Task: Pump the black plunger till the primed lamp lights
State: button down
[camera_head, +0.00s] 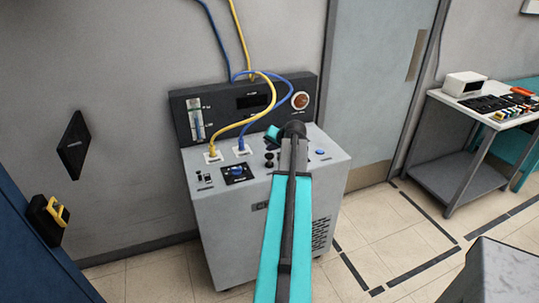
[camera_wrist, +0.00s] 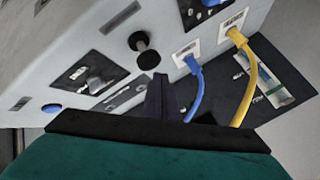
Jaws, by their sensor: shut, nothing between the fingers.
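The black plunger (camera_head: 269,160) stands on the sloped top of the grey cabinet (camera_head: 225,225), just left of my arm in the head view. In the wrist view the plunger (camera_wrist: 147,58) shows beyond my fingertips, apart from them, with its round black knob and a dark collar. My gripper (camera_wrist: 162,80) is shut and empty, its fingers together. In the head view my gripper's teal part (camera_head: 272,132) is above the cabinet top; its fingertips are hard to make out. A round reddish lamp or dial (camera_head: 300,101) is on the dark back panel. I cannot tell whether it is lit.
A yellow cable (camera_head: 246,122) and a blue cable (camera_head: 262,116) plug into the cabinet top left of the plunger. A blue button (camera_head: 320,152) is to its right. A grey trolley (camera_head: 470,180) stands at the far right. Tiled floor (camera_head: 395,230) is open between.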

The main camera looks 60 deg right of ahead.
aim_at(271, 156)
dwell(0.3)
jog(key=shift+r+p, duration=1.15)
jog(key=shift+r, duration=1.4)
